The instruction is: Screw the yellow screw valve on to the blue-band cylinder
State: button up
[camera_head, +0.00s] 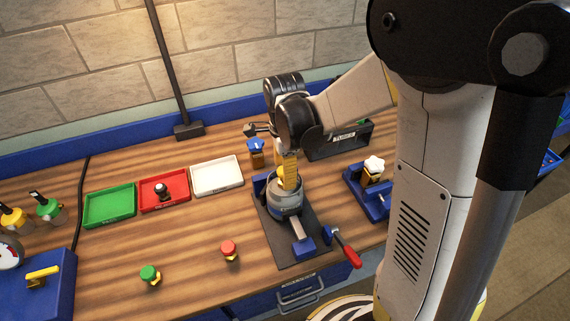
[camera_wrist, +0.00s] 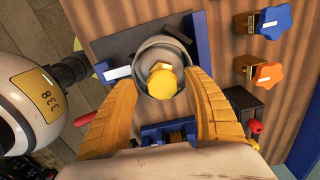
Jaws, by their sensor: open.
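The grey cylinder (camera_head: 284,201) stands upright in a blue clamp on a dark plate. Its rim also shows in the wrist view (camera_wrist: 146,56). A blue band on it cannot be made out clearly. The yellow screw valve (camera_wrist: 162,82) sits at the middle of the cylinder's top as seen from above. Whether its thread is engaged cannot be told. My gripper (camera_head: 290,170) is over the cylinder, pointing down. In the wrist view its yellow fingers (camera_wrist: 161,88) are open, one on each side of the valve, with visible gaps. In the head view the fingers largely hide the valve.
Green (camera_head: 109,207), red (camera_head: 164,191) and white (camera_head: 217,177) trays lie to the left. A red-topped valve (camera_head: 229,250) and a green-topped valve (camera_head: 150,275) stand in front. A red-handled clamp lever (camera_head: 345,250) and a white-knobbed blue fixture (camera_head: 373,170) are to the right.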

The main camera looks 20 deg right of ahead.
notch_tip(320, 180, up, 12)
jog(key=s+f+n+t+b, duration=0.7)
jog(key=s+f+n+b, duration=0.3)
jog(key=n, duration=0.9)
jog(key=shift+s+b, duration=1.2)
jog(key=shift+b, duration=0.2)
jog(key=shift+d+f, duration=0.1)
